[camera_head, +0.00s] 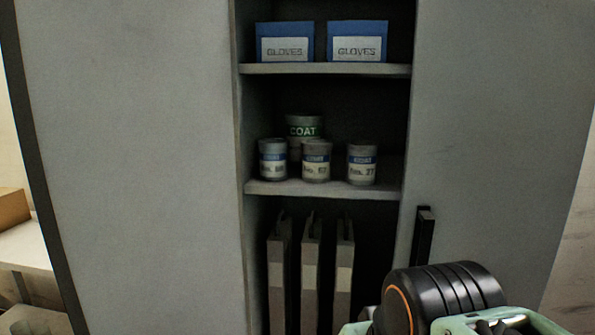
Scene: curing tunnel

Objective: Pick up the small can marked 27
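The small can marked 27 (362,164) stands upright at the right of the middle shelf (325,190), in a tall grey cabinet. It is grey with a blue band and a pale label. The number is small and blurred but looks like 27. Two similar small cans stand to its left, a middle can (316,160) and a left can (272,159); their numbers are hard to read. Parts of my arm and what looks like my gripper (490,322) show at the lower right, below and apart from the can. The fingertips are not clearly visible.
A larger can marked COAT (305,127) stands behind the small cans. Two blue GLOVES boxes (284,42) (357,41) sit on the upper shelf (325,69). Several upright grey slabs (311,265) stand below. A dark handle (423,236) juts from the right panel (490,130).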

